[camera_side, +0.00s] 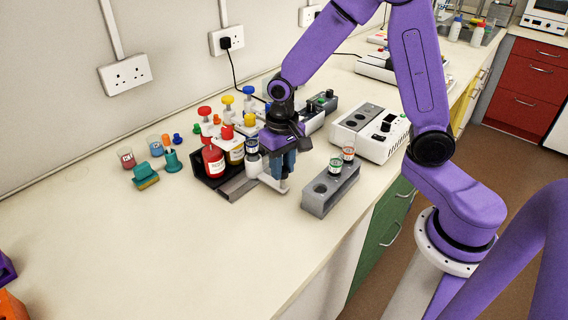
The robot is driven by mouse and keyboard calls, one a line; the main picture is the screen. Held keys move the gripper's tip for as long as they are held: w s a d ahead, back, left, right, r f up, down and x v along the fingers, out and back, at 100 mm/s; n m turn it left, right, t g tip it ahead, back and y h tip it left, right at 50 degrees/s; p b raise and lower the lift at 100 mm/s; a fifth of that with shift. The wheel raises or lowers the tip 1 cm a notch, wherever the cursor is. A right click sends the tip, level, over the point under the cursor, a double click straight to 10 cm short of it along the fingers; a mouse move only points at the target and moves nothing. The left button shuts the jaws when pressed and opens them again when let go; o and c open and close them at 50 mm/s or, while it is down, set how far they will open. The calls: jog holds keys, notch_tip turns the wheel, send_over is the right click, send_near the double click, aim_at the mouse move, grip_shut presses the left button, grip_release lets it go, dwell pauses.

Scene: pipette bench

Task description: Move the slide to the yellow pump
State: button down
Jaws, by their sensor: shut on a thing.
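My gripper (283,175) points down at the right front of a dark bottle rack. It is shut on a pale piece (270,182) that seems to be the slide, on a grey rail (238,187) along the rack's front. The fingers hide much of this piece. Which bottle the slide lines up with is unclear.
A grey block (318,204) with two small vials stands right of my gripper, near the bench edge. A white device (371,131) is behind it. Small cups (126,157) and a teal item (145,176) lie left of the rack.

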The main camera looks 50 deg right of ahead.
jog(key=c, duration=0.8)
grip_release()
jog(key=shift+c, duration=0.2)
notch_tip(320, 180, up, 18)
jog(key=shift+f, duration=0.25)
jog(key=s+f+n, duration=0.3)
jog(key=s+n, duration=0.1)
jog(key=s, duration=0.3)
jog(key=s+f+n, duration=0.3)
jog(key=s+n, duration=0.2)
jog(key=s, duration=0.3)
jog(key=s+d+f+n, duration=0.1)
jog(key=s+f+n, duration=0.2)
jog(key=s+n, duration=0.2)
jog(key=s, duration=0.2)
jog(key=shift+s, duration=0.4)
